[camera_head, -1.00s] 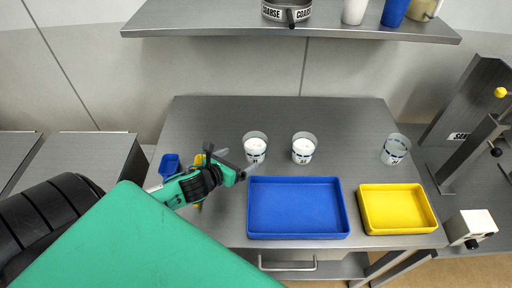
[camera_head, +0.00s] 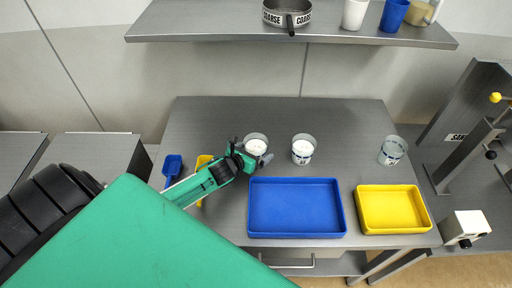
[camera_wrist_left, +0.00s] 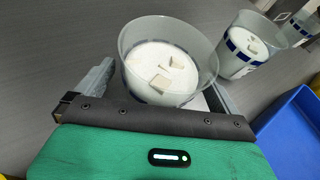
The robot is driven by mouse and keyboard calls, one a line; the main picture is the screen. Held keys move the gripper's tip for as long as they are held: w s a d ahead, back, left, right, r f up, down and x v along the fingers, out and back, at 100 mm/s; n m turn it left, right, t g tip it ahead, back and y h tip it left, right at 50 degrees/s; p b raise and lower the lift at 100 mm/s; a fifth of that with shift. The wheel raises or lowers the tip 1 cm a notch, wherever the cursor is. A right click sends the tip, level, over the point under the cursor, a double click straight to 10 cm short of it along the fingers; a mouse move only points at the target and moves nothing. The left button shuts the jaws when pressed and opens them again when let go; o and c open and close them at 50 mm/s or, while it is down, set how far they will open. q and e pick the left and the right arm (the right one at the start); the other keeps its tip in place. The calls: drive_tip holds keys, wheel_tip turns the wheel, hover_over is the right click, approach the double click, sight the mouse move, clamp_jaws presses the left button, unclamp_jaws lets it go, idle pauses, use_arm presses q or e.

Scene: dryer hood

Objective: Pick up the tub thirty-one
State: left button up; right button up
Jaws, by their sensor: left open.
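Two clear tubs with white contents stand on the grey bench: a left tub (camera_head: 256,144) and a middle tub (camera_head: 303,149). A third clear tub (camera_head: 392,151) stands at the right and looks empty. Their printed numbers are too small to read, so I cannot tell which is thirty-one. My left gripper (camera_head: 251,154) is open, with its fingers on either side of the left tub. In the left wrist view this tub (camera_wrist_left: 166,72) sits between the spread fingers, holding white liquid with pale chunks; its label is hidden. The middle tub (camera_wrist_left: 243,45) is beyond it. My right gripper is not in view.
A blue tray (camera_head: 296,234) and a yellow tray (camera_head: 395,230) lie along the bench's front. A blue scoop (camera_head: 172,165) and a yellow scoop (camera_head: 204,161) lie at the left. A shelf (camera_head: 220,25) with a sieve and cups hangs above the back. The bench behind the tubs is clear.

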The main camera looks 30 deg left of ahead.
use_arm(q)
drive_tip(key=shift+w+f, duration=0.2)
drive_tip(key=shift+w, duration=0.15)
drive_tip(key=c, duration=1.2)
drive_tip(key=shift+r, duration=0.1)
drive_tip(key=shift+c, duration=0.2)
